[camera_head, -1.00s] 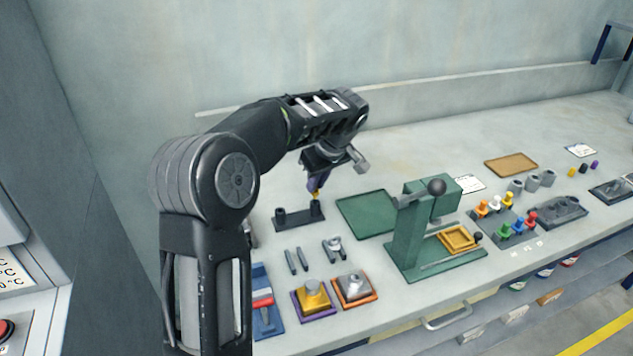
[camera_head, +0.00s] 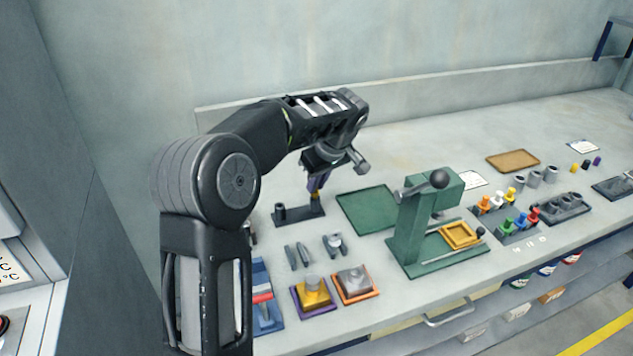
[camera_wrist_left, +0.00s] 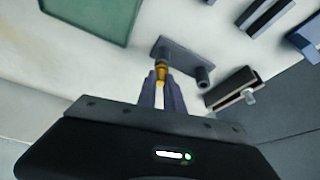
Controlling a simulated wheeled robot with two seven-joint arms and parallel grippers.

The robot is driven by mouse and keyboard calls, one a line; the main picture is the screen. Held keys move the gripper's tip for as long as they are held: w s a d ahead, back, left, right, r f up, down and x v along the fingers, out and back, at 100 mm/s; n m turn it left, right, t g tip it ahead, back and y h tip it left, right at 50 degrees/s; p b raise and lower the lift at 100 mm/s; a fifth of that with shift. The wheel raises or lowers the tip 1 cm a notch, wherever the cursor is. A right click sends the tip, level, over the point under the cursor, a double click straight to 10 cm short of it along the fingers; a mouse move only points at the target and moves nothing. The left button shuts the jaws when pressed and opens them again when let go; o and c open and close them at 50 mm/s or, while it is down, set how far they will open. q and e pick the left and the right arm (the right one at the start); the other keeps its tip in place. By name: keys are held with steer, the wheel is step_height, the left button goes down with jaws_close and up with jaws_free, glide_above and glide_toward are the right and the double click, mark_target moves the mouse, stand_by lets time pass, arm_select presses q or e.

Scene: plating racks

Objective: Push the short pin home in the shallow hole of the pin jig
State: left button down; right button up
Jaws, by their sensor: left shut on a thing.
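The dark grey pin jig (camera_head: 299,214) lies on the bench, a flat bar with two upright posts. My left gripper (camera_head: 316,185) points down over its right post in the head view. The gripper (camera_wrist_left: 161,88) is shut on the short pin (camera_wrist_left: 161,72), which is brass-yellow. Only a little of the pin shows between the purple-grey fingertips and the post. The pin's lower end is at the mouth of that post, and how deep it sits cannot be told. The other post (camera_wrist_left: 203,76) stands clear of the gripper. My right gripper is out of view.
A green tray (camera_head: 368,211) lies right of the jig, with a green lever press (camera_head: 408,228) beyond it. Grey parts (camera_head: 298,256) and two blocks on coloured plates (camera_head: 313,296) are in front. The wall stands behind.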

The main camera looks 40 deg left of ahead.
arm_select(q)
steer(key=shift+f+b, duration=0.45)
steer(key=shift+f, duration=0.15)
steer(key=c, duration=1.4)
jaws_free()
steer(key=shift+r, duration=0.1)
steer(key=v, duration=0.7)
steer(key=shift+d+r+b, duration=0.15)
steer(key=shift+r+b, duration=0.15)
steer(key=shift+r, duration=0.05)
